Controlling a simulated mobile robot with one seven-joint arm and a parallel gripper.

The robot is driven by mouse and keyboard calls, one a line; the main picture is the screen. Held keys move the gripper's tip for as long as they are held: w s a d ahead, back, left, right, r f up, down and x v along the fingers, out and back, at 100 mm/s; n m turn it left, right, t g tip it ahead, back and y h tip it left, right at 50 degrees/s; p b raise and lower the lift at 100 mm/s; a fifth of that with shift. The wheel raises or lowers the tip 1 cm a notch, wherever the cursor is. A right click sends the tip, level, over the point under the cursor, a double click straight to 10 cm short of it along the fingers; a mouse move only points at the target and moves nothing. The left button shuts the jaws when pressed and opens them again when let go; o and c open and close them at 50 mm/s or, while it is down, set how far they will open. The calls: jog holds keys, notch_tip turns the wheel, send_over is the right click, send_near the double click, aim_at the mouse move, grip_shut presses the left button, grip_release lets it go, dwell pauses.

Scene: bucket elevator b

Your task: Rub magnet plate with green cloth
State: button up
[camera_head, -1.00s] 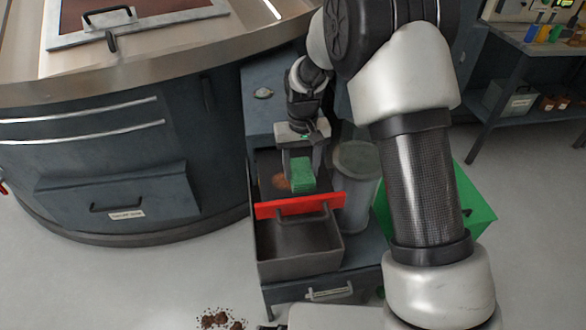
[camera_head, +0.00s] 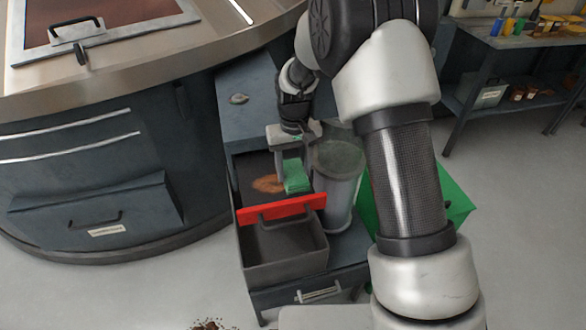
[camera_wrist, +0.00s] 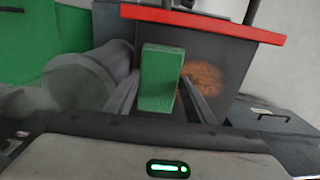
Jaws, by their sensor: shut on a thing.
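The green cloth (camera_head: 295,176) is a folded block held between the fingers of my gripper (camera_head: 293,172). In the wrist view the cloth (camera_wrist: 160,78) stands between the two fingers, which are shut on it. The dark magnet plate (camera_head: 250,168) lies below, behind the red bar, with a rusty brown patch (camera_head: 268,184) just left of the cloth. In the wrist view the patch (camera_wrist: 203,78) shows right of the cloth. The cloth is at or just above the plate; I cannot tell if they touch.
A red bar (camera_head: 282,209) with a handle borders the plate above an open grey drawer (camera_head: 285,262). A translucent cylinder (camera_head: 340,185) stands close on the right, with a green bin (camera_head: 455,202) beyond. Dark debris (camera_head: 208,326) lies on the floor.

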aim_at(253, 188)
jog(key=shift+s+a+f, duration=0.1)
jog(key=shift+s+a, duration=0.4)
jog(key=shift+a, duration=1.35)
jog(key=shift+s+a, duration=0.55)
jog(key=shift+a, duration=1.3)
jog(key=shift+s+a+f, duration=0.1)
jog(key=shift+s+a, duration=0.4)
jog(key=shift+a, duration=1.35)
jog(key=shift+w+a+r+p, duration=0.1)
jog(key=shift+w+a+p, duration=0.1)
jog(key=shift+w, duration=0.4)
jog(key=shift+w+a+r+p, duration=0.1)
jog(key=shift+w+p, duration=0.1)
jog(key=shift+w, duration=0.35)
jog(key=shift+w+d, duration=0.35)
jog(key=shift+d, duration=1)
jog(key=shift+w+d, duration=0.35)
jog(key=shift+d, duration=1)
jog(key=shift+w+d, duration=0.35)
jog(key=shift+d, duration=1)
jog(key=shift+w+d+f, duration=0.1)
jog(key=shift+w+d, duration=0.15)
jog(key=shift+d, duration=0.65)
jog(key=shift+w+d+f, duration=0.1)
jog(key=shift+w+d, duration=0.1)
jog(key=shift+d, duration=0.7)
jog(key=shift+r, duration=0.2)
